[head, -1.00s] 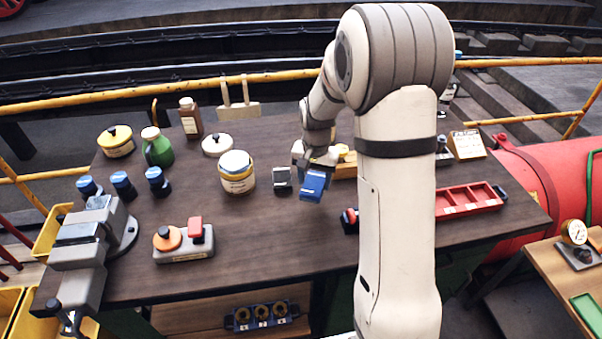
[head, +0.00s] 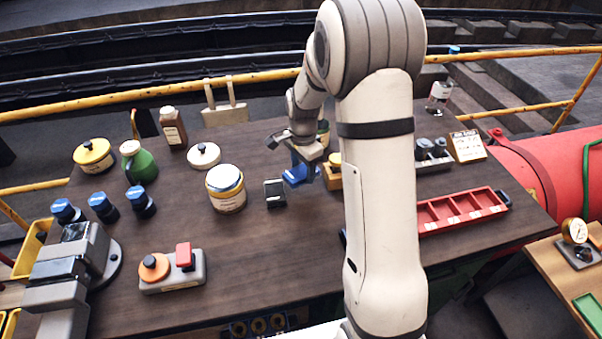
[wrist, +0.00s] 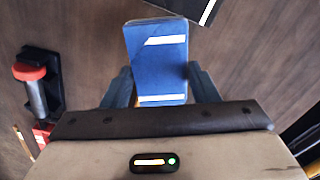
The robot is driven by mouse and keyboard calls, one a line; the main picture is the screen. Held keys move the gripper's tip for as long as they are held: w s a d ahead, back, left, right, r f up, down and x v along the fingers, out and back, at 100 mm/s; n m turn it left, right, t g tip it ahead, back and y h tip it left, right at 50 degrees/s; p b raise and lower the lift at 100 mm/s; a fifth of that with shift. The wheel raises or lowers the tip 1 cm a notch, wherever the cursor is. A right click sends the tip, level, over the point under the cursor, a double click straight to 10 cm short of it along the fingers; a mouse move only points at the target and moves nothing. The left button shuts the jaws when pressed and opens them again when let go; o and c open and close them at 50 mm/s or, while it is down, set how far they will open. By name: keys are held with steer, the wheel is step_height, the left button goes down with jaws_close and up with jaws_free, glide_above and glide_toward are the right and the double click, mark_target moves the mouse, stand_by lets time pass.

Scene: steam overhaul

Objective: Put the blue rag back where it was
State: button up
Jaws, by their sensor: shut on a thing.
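The blue rag (head: 296,174) is a folded blue cloth with white stripes. My gripper (head: 306,164) is shut on it, over the back middle of the workbench. In the wrist view the rag (wrist: 158,62) sticks out between the two fingers (wrist: 160,88), with one finger on each side of it. Dark wood shows around it. I cannot tell whether the rag touches the bench top. My arm covers part of the bench to the right of the rag.
A dark block with a pale top (head: 275,193) stands just left of the rag. A cream tin (head: 226,188) stands further left. A red tray (head: 462,210) lies at the right. The front middle of the bench is clear.

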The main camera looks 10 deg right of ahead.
mark_target(303, 170)
step_height(303, 170, down, 3)
steer(key=shift+r, duration=0.15)
steer(key=shift+f+b, duration=0.35)
steer(key=shift+f, duration=0.15)
steer(key=o, duration=0.9)
steer(key=shift+r, duration=0.15)
steer(key=shift+r+p, duration=0.25)
steer(key=shift+p, duration=0.1)
step_height(303, 170, up, 12)
steer(key=shift+r+b, duration=0.15)
steer(key=shift+b, duration=0.5)
